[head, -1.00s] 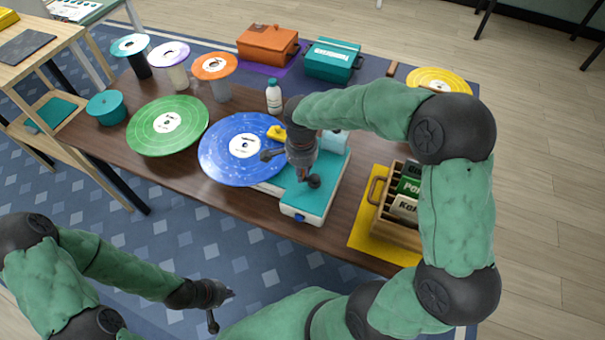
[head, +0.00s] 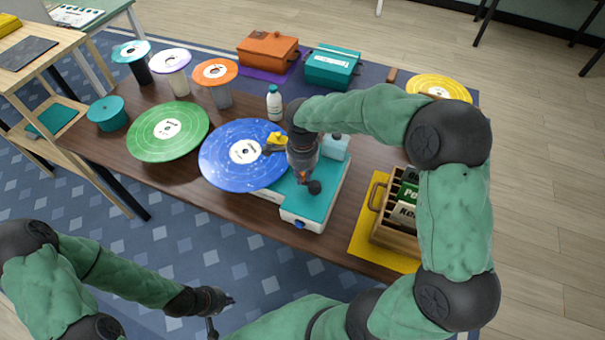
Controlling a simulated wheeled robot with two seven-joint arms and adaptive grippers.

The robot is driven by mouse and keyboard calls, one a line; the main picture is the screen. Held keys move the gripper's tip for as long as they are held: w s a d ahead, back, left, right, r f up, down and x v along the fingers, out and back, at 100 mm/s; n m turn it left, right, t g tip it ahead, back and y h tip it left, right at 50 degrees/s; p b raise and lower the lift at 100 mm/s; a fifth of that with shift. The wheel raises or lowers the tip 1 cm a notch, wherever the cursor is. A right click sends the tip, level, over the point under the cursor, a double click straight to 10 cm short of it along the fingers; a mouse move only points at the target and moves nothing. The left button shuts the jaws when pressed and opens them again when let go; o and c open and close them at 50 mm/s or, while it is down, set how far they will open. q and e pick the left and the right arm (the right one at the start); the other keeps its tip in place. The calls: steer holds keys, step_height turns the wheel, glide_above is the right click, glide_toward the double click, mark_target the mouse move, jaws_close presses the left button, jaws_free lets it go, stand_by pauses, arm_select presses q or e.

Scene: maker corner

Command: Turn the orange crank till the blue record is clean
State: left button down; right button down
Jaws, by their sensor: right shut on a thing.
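The blue record (head: 222,160) lies flat over the left part of a teal and white machine (head: 325,200). Small pale specks show on its surface, and it has a white centre label. A yellow part (head: 277,139) sits at its right edge. A small orange piece of the crank (head: 302,177) shows under my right gripper (head: 297,173), which is shut on it over the machine; the gripper hides most of the crank. My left gripper (head: 222,312) is open and empty, low in front of the table.
A green record (head: 150,145) lies left of the blue one. A white bottle (head: 274,103) stands behind. A wooden crate (head: 398,235) of sleeves on a yellow mat (head: 362,235) is at right. Orange (head: 262,50) and teal (head: 330,68) boxes stand at the back.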

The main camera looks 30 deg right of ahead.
steer(key=shift+w, duration=0.1)
steer(key=c, duration=1.2)
jaws_free()
step_height(320, 180, up, 12)
